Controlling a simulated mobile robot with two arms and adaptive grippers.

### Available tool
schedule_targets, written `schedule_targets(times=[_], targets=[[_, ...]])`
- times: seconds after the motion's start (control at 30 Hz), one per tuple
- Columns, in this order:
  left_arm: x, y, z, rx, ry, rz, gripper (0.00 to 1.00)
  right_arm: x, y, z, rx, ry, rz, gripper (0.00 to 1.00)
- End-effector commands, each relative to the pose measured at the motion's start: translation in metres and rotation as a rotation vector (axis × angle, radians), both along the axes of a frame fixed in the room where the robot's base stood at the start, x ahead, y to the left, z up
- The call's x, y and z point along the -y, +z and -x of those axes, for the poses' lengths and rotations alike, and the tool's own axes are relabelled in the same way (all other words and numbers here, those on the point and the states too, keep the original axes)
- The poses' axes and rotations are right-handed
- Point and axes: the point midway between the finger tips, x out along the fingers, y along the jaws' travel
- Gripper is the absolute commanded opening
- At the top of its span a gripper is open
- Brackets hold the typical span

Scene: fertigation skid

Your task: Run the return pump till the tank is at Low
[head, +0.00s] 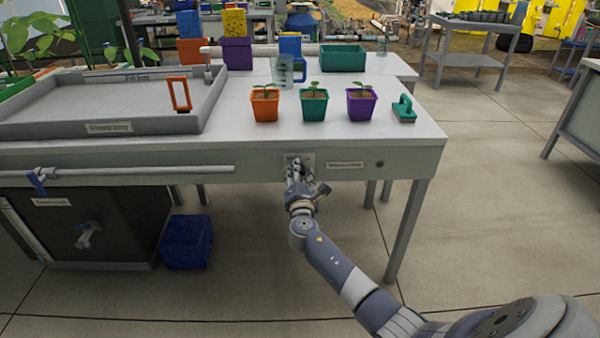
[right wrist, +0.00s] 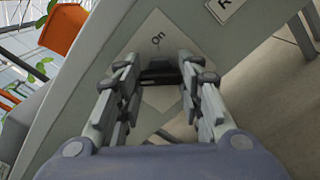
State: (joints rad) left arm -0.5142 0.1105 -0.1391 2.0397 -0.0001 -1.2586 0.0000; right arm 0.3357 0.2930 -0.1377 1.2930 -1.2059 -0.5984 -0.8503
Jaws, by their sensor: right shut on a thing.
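The pump switch shows as a pale plate (head: 307,158) on the front panel of the bench. In the right wrist view the plate (right wrist: 158,28) carries the word "On" and a dark switch part (right wrist: 160,68). My right gripper (head: 296,176) is at this plate. In the right wrist view its fingertips (right wrist: 164,76) are shut on the dark switch part. The switch's exact position is hidden by the fingers. A dark tank-like box (head: 110,225) with a label and a tap stands under the bench at left; no level can be read. My left gripper is not in view.
On the bench (head: 420,135) stand an orange pot (head: 265,108), a green pot (head: 313,107), a purple pot (head: 361,106) and a teal-handled block (head: 404,108). A grey tray (head: 95,128) is at left. A blue bin (head: 187,243) is below.

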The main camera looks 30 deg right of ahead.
Motion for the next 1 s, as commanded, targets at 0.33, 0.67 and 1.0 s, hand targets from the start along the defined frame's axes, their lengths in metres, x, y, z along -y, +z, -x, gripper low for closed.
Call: schedule_targets(times=[0.33,0.67,1.0], targets=[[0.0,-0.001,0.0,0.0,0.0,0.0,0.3,-0.001,-0.003,0.0,-0.006,0.001,0.004,0.11],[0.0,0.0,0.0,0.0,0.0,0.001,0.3,0.0,-0.001,0.0,-0.003,0.001,0.004,0.55],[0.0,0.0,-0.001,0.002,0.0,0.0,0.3,-0.01,-0.001,0.015,-0.002,0.003,0.003,0.55]])
